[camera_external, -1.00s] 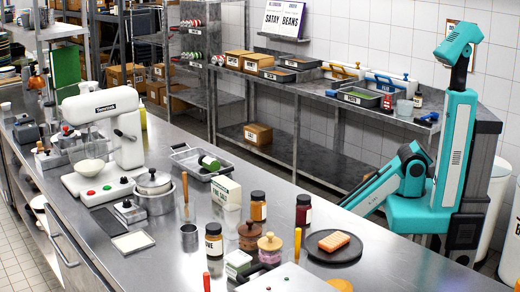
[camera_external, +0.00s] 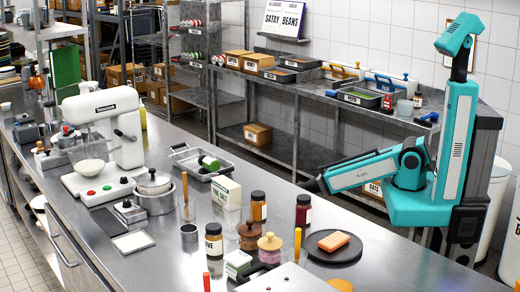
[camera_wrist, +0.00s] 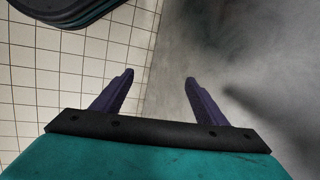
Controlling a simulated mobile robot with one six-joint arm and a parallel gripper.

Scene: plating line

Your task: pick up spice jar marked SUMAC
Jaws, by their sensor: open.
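No jar shows in the wrist view.
A dark plate (camera_external: 345,257) with an orange block is right of the red jar. A shelf unit (camera_external: 290,160) runs behind the counter. Dark curved objects (camera_wrist: 70,10) show top left in the wrist view.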

